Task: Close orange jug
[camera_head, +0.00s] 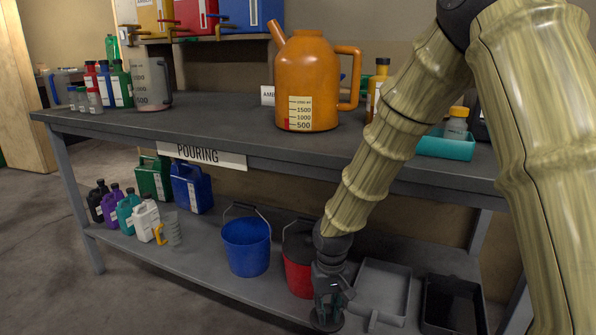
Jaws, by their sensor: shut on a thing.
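The orange jug (312,68) stands upright on the grey workbench top, with its spout to the left and its handle to the right. It has a pale measuring scale on its front. Whether its top opening is covered cannot be told from here. My gripper (328,308) is low at the front of the lower shelf, below and in front of the bench top and well apart from the jug. It points down and is shut on a small dark round thing (326,324), which the fingers partly hide.
A red bucket (298,270) stands close beside my gripper, with a blue bucket (247,246) to its left. Grey and black trays lie right. On the bench top (215,126), bottles and a grey jug stand left; a teal tray (446,147) is right. My arm crosses its front edge.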

